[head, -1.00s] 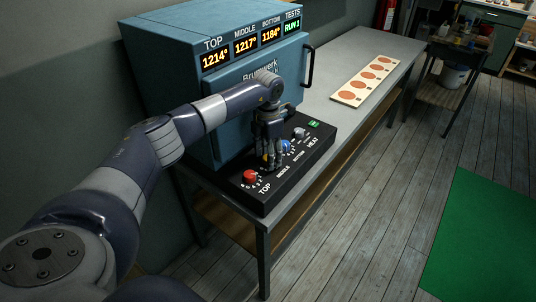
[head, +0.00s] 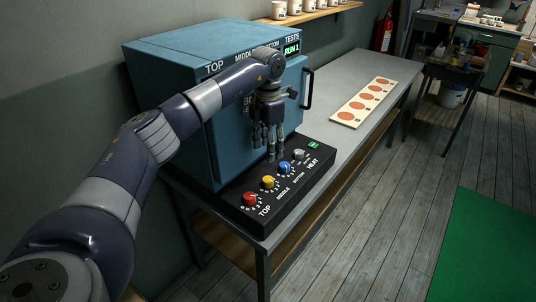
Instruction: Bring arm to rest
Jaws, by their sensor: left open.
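My left gripper (head: 270,140) is open and empty. It hangs fingers down in front of the blue kiln (head: 197,92), above the black control panel (head: 268,203). The panel carries a red knob (head: 249,198), a yellow knob (head: 267,182), a blue knob (head: 284,168) and a grey knob (head: 299,155). The fingertips appear above the knobs and apart from them. The kiln door is shut. My right gripper is not in view.
The grey table (head: 352,72) carries the kiln, the panel and a pale board with orange discs (head: 346,116). A shelf with several cups (head: 309,9) is on the back wall. A red extinguisher (head: 383,33) stands at the back. A green mat (head: 490,240) lies on the floor.

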